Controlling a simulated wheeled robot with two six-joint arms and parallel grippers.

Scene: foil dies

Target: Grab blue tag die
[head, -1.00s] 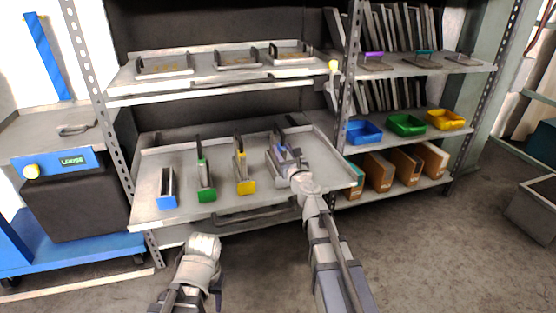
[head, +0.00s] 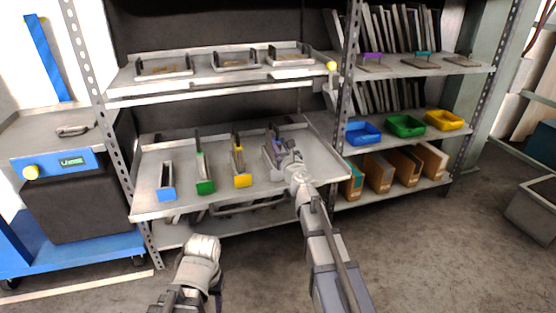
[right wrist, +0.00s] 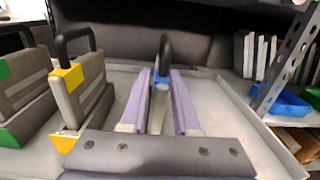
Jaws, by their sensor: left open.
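In the right wrist view a die with a dark handle and a blue tag (right wrist: 161,78) stands upright between the two lavender fingers of my right gripper (right wrist: 160,100). Whether the fingers press on it I cannot tell. In the head view my right gripper (head: 283,155) is over the right part of the tray (head: 320,165), hiding most of that die. A blue-fronted holder (head: 166,194) without a visible handle stands at the tray's left. My left gripper (head: 203,250) is open, low in front of the shelf and away from the dies.
A green-tagged die (head: 204,187) and a yellow-tagged die (head: 241,181) stand left of my right gripper. The upper shelf (head: 215,85) hangs above the tray. A rack post (head: 345,95) and a blue bin (head: 363,132) are to the right. A blue cart (head: 55,160) stands left.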

